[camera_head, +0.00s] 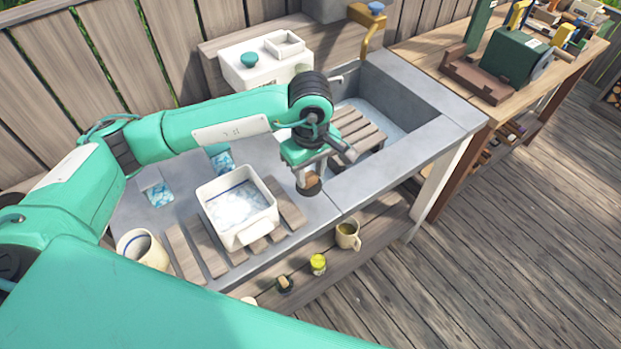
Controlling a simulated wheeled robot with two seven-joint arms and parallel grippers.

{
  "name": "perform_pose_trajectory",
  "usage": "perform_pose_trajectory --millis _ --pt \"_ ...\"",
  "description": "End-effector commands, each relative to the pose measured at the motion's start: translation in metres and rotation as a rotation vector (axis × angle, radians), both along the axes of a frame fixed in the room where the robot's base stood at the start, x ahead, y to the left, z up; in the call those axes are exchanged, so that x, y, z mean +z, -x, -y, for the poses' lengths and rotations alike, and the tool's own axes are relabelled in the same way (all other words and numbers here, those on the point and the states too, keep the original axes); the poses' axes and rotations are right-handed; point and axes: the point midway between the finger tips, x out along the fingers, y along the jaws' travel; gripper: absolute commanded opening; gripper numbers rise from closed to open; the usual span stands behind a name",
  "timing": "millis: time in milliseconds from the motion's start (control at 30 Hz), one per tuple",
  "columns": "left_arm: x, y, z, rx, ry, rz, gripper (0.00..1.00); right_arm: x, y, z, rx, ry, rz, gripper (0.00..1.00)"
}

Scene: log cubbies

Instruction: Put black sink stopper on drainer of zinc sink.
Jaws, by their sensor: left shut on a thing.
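My left gripper (309,181) points down over the front edge of the grey counter, left of the sink's front wall. It is shut on a small dark thing with a brown top (312,182), which appears to be the black sink stopper; the fingers partly cover it. The grey zinc sink (435,117) is at the right end of the counter, beyond the gripper. Pale water or a bright surface shows inside it. A wooden slatted rack (358,128) covers part of the basin. The drainer is not visible. My right gripper is not in view.
A white tub (262,231) stands on wooden slats left of the gripper. A brass tap (367,32) rises behind the sink. A mug (347,234), a yellow-lidded jar (318,264) and a small dark item with a tan top (284,284) sit on the lower shelf.

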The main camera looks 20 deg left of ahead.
Motion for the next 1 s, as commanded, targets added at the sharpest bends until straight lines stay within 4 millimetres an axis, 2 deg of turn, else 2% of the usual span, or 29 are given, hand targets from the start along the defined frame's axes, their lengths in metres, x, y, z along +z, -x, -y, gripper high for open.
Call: perform_pose_trajectory --millis 267,667,700,767,800,1000 --pt "-0.037 0.001 0.000 0.001 -0.001 -0.003 0.01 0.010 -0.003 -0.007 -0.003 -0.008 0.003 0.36" --pt "-0.043 0.000 0.000 -0.001 0.000 0.000 0.01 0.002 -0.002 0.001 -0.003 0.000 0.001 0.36" --pt "-0.041 0.000 0.000 -0.001 0.000 0.000 0.41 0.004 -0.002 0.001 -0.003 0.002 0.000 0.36" --pt "-0.041 0.000 0.000 0.000 0.000 0.000 0.53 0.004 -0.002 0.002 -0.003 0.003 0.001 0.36" --pt "-0.041 0.000 0.000 0.000 0.000 0.000 0.57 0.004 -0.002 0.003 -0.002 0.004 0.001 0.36" --pt "-0.041 0.000 0.000 0.000 0.000 0.000 0.57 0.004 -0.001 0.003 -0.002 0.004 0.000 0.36"
